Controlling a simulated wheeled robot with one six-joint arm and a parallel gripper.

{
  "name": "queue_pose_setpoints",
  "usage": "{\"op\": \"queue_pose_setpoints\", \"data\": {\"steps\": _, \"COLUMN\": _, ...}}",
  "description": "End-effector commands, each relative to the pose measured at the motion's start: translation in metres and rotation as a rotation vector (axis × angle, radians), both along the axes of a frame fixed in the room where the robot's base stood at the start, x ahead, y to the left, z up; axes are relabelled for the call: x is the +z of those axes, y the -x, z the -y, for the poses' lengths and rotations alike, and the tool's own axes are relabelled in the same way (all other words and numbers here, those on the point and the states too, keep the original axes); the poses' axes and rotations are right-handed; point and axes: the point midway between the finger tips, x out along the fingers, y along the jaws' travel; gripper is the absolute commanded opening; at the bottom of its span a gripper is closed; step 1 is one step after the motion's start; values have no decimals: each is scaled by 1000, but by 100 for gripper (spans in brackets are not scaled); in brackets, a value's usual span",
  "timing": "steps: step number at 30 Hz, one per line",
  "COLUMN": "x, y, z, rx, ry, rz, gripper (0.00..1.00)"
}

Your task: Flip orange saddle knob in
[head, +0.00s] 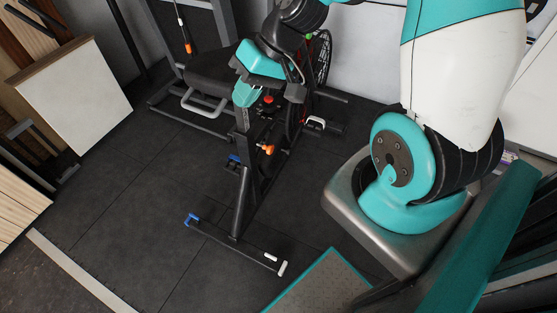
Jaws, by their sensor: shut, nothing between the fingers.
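The orange knob (267,149) sits on the right side of the dark frame of an exercise bike (243,200), below its upper post. The saddle cannot be clearly made out behind my arm. My arm reaches in from the top, and its teal wrist hangs over the upper part of the bike. My gripper (258,112) is small and dark against the frame, above the orange knob and apart from it. It is shut and empty, and its fingertips are hard to tell from the bike parts. A red part (268,99) shows beside it.
The bike's foot bar (235,245) with blue and white ends lies on open dark floor (130,190). A gym machine with a dark seat (210,75) stands behind.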

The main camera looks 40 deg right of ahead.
Motion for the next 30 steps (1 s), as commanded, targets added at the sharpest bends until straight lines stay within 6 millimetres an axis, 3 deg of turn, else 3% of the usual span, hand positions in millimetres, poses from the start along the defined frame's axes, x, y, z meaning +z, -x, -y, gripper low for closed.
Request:
{"op": "queue_pose_setpoints", "data": {"steps": 1, "x": -42, "y": -7, "z": 20, "rx": -95, "ry": -35, "rz": -16, "gripper": 0}}
{"op": "queue_pose_setpoints", "data": {"steps": 6, "x": -130, "y": -18, "z": 82, "rx": -396, "ry": -132, "rz": -21, "gripper": 0}}
{"op": "queue_pose_setpoints", "data": {"steps": 12, "x": -226, "y": -6, "z": 149, "rx": -747, "ry": -217, "rz": -19, "gripper": 0}}
{"op": "queue_pose_setpoints", "data": {"steps": 15, "x": -260, "y": 5, "z": 172, "rx": -884, "ry": -243, "rz": -18, "gripper": 0}}
{"op": "queue_pose_setpoints", "data": {"steps": 21, "x": -294, "y": 19, "z": 193, "rx": -1033, "ry": -267, "rz": -18, "gripper": 0}}
{"op": "queue_pose_setpoints", "data": {"steps": 30, "x": -297, "y": 22, "z": 196, "rx": -1053, "ry": -268, "rz": -17, "gripper": 0}}
